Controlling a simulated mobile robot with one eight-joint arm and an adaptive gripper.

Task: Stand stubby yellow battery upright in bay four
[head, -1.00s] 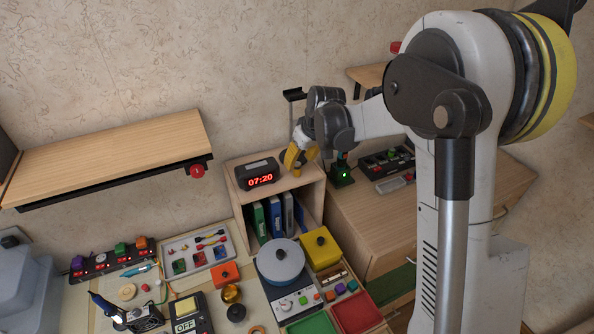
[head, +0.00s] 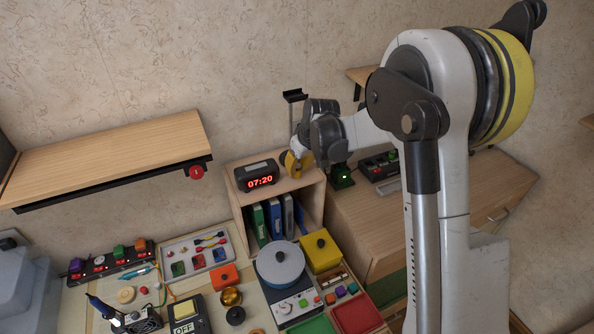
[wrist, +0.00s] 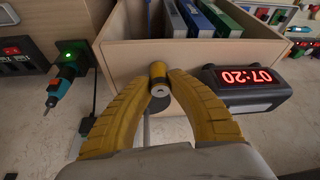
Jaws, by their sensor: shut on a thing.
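The stubby yellow battery (wrist: 158,76) is held between the fingertips of my gripper (wrist: 158,84) in the wrist view. Its grey round end faces the wrist camera, and the fingers are shut on it from both sides. In the head view my gripper (head: 292,163) is above the small wooden cabinet, just right of the clock. Its fingertips and the battery are mostly hidden there by my wrist. No numbered bay can be read. A black panel (head: 377,167) with coloured parts stands on the right-hand bench, partly behind my arm.
The clock (head: 259,175) reading 07:20 sits on the cabinet (head: 236,205), which holds binders. A drill-like tool (wrist: 62,82) stands by a green-lit charger left of my gripper in the wrist view. A wooden shelf (head: 110,155) juts out at left. A crowded workbench lies below.

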